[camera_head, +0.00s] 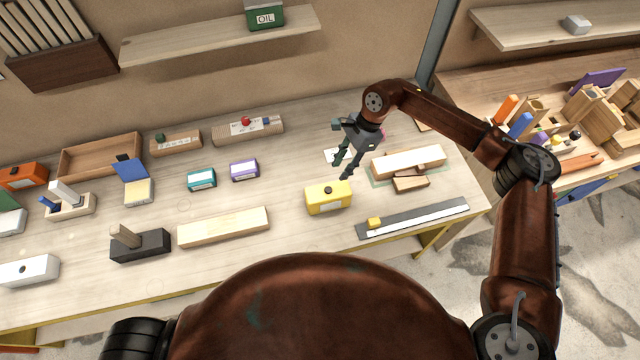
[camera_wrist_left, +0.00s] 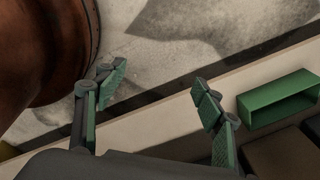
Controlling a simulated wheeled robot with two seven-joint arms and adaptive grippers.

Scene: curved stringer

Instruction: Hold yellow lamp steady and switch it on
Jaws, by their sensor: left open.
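The yellow lamp (camera_head: 328,197) looks like a small yellow box with a dark knob on top and a pale label on its front. It sits upright on the workbench (camera_head: 290,265), right of centre. My right gripper (camera_head: 343,169) hangs just behind and above it, fingers pointing down and apart, with nothing between them. It looks clear of the lamp. My left gripper (camera_wrist_left: 155,85) shows only in the left wrist view, with its green-padded fingers spread and empty. The lamp does not show in that view, and I cannot tell whether it is lit.
Right of the lamp are a stacked wooden block (camera_head: 408,161) and a dark rail (camera_head: 415,218) with a small yellow piece. A long wooden block (camera_head: 223,227) lies left. Purple (camera_head: 244,170) and teal (camera_head: 201,180) boxes stand behind. A green open box (camera_wrist_left: 280,100) is beside my left gripper.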

